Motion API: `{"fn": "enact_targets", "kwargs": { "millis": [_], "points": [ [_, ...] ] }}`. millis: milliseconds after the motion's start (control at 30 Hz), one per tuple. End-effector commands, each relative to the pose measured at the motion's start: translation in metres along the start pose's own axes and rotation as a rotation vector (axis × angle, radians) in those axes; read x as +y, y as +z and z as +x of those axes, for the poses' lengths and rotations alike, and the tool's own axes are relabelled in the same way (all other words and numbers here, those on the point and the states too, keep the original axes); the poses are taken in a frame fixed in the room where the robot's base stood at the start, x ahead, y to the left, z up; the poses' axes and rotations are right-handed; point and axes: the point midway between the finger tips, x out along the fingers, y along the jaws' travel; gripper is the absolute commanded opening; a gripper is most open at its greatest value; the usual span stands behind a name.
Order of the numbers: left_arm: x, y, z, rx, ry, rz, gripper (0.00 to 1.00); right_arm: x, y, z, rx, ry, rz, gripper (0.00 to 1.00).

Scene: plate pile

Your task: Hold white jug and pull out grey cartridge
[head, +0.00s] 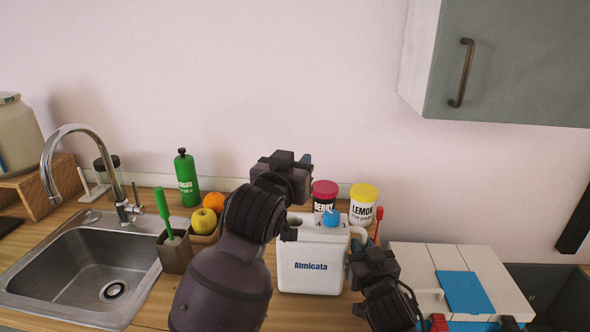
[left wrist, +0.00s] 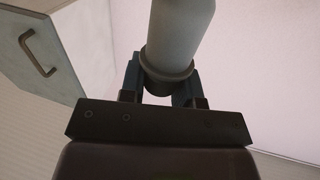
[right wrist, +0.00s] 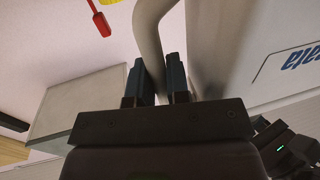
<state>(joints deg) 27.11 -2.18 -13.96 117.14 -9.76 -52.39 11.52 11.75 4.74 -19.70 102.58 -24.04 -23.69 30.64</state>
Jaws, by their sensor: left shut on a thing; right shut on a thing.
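The white jug (head: 310,275), marked Almicata and with a blue cap (head: 331,217), stands upright on the wooden counter. My right gripper (head: 358,252) is shut on its handle at the right side. The right wrist view shows the handle (right wrist: 150,35) between the fingers, close to the jug wall (right wrist: 235,50). My left gripper (head: 304,160) is above the jug's top, toward its left side. It is shut on the grey cartridge (left wrist: 181,35), just by its collar, in the left wrist view. The cartridge is hidden behind my left arm in the head view.
Jars with red (head: 325,189) and yellow (head: 363,193) lids stand close behind the jug. To the left are a green bottle (head: 187,180), fruit, a brush holder (head: 174,252) and the sink (head: 80,265). A white box with a blue panel (head: 463,292) is at right.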

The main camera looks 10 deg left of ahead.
Motion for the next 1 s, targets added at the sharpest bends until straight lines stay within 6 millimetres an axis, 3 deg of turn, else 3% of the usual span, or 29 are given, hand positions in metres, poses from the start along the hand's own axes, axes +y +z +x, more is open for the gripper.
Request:
{"fn": "enact_targets", "kwargs": {
  "millis": [67, 100, 300, 667, 1000],
  "points": [
    [0.0, 0.0, 0.0, 0.001, 0.0, 0.0, 0.05, 0.0, -0.001, 0.0, 0.001, 0.0, 0.001, 0.0],
    [0.0, 0.0, 0.0, 0.001, 0.0, 0.0, 0.05, 0.0, -0.001, 0.0, 0.001, 0.0, 0.001, 0.19],
    [0.0, 0.0, 0.0, 0.001, 0.0, 0.0, 0.05, 0.0, 0.0, 0.0, 0.001, 0.0, 0.001, 0.46],
    [0.0, 0.0, 0.0, 0.0, 0.0, 0.0, 0.05, 0.0, 0.0, -0.008, 0.001, 0.0, 0.0, 0.46],
    [0.0, 0.0, 0.0, 0.001, 0.0, 0.0, 0.05, 0.0, 0.001, -0.064, -0.001, 0.0, 0.003, 0.46]
  ]
}}
